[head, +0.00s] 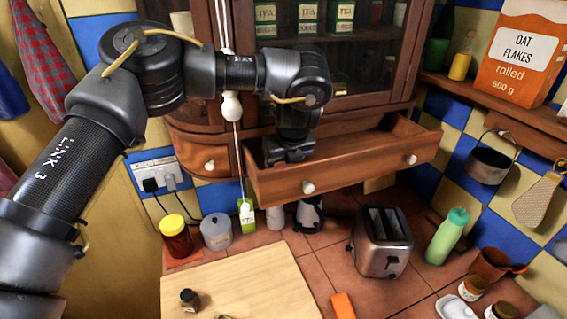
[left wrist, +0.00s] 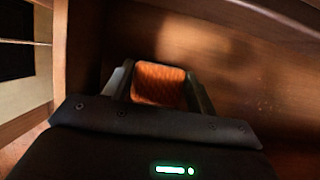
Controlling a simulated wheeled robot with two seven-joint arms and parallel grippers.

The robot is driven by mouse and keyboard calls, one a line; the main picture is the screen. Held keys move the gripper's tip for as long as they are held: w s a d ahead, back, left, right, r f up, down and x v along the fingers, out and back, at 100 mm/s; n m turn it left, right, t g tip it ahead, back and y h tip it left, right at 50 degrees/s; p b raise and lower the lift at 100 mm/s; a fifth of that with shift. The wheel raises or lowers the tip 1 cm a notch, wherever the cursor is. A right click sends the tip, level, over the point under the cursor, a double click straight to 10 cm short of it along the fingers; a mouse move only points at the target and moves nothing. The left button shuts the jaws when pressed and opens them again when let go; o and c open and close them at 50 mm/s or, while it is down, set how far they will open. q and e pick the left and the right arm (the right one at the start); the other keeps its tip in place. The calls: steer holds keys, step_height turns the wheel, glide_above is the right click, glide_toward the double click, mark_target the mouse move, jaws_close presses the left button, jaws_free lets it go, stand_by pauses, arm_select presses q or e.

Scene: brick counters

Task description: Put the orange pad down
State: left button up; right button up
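I cannot tell whether the pad touches the drawer floor. My right gripper is not in view.
The cabinet (head: 330,80) with glass doors rises behind the drawer. Below are a toaster (head: 382,243), a green bottle (head: 446,236), jars and a cutting board (head: 240,285). Another orange object (head: 342,304) lies on the tiled counter. A cord with a white knob (head: 232,106) hangs beside my arm.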

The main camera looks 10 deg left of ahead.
arm_select(q)
steer(key=o, duration=0.4)
steer(key=shift+w, duration=0.1)
steer(key=shift+r, duration=0.1)
steer(key=b+v, duration=0.2)
steer(key=v, duration=0.1)
steer(key=b+v, duration=0.1)
steer(key=shift+a+r+b, duration=0.2)
steer(key=shift+a+b, duration=0.1)
steer(key=shift+b, duration=0.1)
steer(key=v, duration=0.6)
steer(key=shift+r+b, duration=0.2)
steer(key=shift+b, duration=0.2)
steer(key=shift+a, duration=0.1)
